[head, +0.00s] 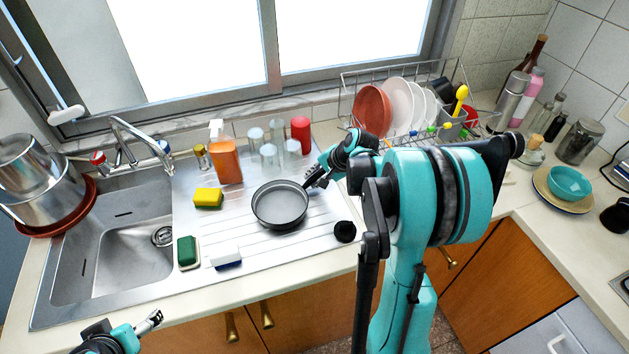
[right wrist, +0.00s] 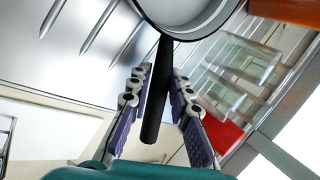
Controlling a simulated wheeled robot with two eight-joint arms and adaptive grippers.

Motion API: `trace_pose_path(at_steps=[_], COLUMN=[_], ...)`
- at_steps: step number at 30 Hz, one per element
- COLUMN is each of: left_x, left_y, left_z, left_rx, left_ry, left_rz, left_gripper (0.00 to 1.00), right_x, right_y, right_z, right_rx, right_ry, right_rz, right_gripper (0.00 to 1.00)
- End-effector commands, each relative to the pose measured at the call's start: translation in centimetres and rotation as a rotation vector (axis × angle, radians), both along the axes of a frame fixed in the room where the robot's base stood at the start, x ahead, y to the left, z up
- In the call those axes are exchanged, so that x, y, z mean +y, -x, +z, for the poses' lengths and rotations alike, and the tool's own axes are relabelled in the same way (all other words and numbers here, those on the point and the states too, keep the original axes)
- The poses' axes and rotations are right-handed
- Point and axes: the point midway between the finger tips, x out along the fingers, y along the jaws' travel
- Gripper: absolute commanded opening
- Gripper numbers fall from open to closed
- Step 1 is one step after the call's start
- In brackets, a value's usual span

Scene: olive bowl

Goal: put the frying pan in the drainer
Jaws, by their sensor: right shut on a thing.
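The dark grey frying pan (head: 280,206) is over the ribbed steel draining board, its handle toward my right arm. I cannot tell whether its base touches the board. My right gripper (head: 314,178) is shut on the handle; in the right wrist view the black handle (right wrist: 157,110) runs between the fingers (right wrist: 163,88), with part of the pan at the top edge. The wire drainer (head: 345,100) stands behind and right of the pan, holding several plates, and my right arm hides part of it. My left gripper (head: 150,321) is at the bottom left, away from the pan, its opening unclear.
Several glasses (head: 270,155), a red cup (head: 300,132) and an orange bottle (head: 226,160) stand behind the pan. A yellow sponge (head: 208,198) lies left of it, a black object (head: 345,231) to its right. The sink (head: 130,255) is at left.

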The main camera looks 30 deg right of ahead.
Motion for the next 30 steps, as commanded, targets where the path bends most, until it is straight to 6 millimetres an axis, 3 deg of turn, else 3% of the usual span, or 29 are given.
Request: trace_pose_path(at_steps=[9, 10, 12, 23, 30], left_x=[0.0, 0.0, 0.0, 0.0, 0.0], left_y=[0.0, 0.0, 0.0, 0.0, 0.0], left_z=[-0.2, -0.1, -0.1, 0.3, 1.7], left_rx=[0.000, 0.000, 0.000, 0.000, 0.000], left_ry=[0.000, 0.000, 0.000, 0.000, 0.000], left_rz=[0.000, 0.000, 0.000, 0.000, 0.000], left_gripper=[0.84, 0.84, 0.84, 0.84, 0.84], right_x=[0.0, 0.0, 0.0, 0.0, -0.9], right_y=[0.0, 0.0, 0.0, 0.0, 2.2], right_z=[-0.2, -0.2, -0.2, 0.3, 3.8], right_rx=[-0.001, 0.000, 0.000, 0.000, 0.000], right_ry=[-0.001, 0.000, 0.000, 0.000, 0.001], right_rz=[-0.001, 0.000, 0.000, 0.000, -0.003], right_gripper=[0.00, 0.24, 0.40, 0.40, 0.40])
